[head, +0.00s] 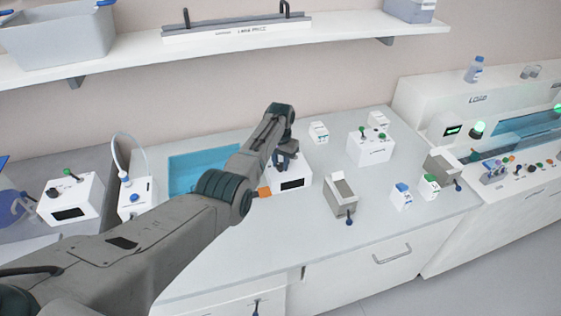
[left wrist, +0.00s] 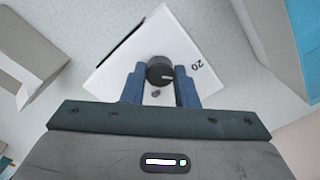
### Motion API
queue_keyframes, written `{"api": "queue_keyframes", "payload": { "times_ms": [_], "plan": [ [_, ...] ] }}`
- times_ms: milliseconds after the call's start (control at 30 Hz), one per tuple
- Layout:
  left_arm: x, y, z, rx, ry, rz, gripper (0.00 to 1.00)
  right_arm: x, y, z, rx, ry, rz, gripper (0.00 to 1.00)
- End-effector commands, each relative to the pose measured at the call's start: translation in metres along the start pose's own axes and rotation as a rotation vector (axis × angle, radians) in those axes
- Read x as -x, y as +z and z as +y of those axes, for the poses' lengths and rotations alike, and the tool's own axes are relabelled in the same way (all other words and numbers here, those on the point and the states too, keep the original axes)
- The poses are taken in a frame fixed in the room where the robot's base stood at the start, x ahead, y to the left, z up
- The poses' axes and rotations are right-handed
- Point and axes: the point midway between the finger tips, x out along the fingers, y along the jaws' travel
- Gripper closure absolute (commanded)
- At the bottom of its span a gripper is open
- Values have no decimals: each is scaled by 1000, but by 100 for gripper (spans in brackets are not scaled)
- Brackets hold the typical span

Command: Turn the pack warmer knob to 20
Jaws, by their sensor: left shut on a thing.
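The pack warmer is a white box (head: 292,179) with a dark display on its front, on the bench in the head view. In the left wrist view the same white box (left wrist: 165,35) lies under my gripper, with the number 20 printed at its right. My left gripper (left wrist: 160,82) is shut on the knob, a blue finger at each side. In the head view my left gripper (head: 286,158) is over the box top and hides the knob. My right gripper is not in view.
A blue mat (head: 190,172) lies left of the box. An open grey container (head: 341,197) with a blue-knobbed lever stands to the right. Another white box (head: 370,148) with coloured knobs is behind it. The bench front is clear.

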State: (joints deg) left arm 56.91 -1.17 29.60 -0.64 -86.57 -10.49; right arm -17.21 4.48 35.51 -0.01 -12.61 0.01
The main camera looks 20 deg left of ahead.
Motion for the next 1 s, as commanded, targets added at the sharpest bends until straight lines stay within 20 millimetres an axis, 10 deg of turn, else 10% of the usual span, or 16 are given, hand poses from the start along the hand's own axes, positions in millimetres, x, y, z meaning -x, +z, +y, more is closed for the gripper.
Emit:
{"api": "queue_keyframes", "payload": {
  "times_ms": [533,567,633,1000],
  "plan": [
    [1,-1,0,26,-1,3,96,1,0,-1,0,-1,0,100],
    [1,-1,0,26,-1,3,68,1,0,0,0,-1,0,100],
    [1,-1,0,26,-1,3,54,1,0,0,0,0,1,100],
    [4,-1,0,25,-1,3,52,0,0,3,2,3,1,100]
  ]
}}
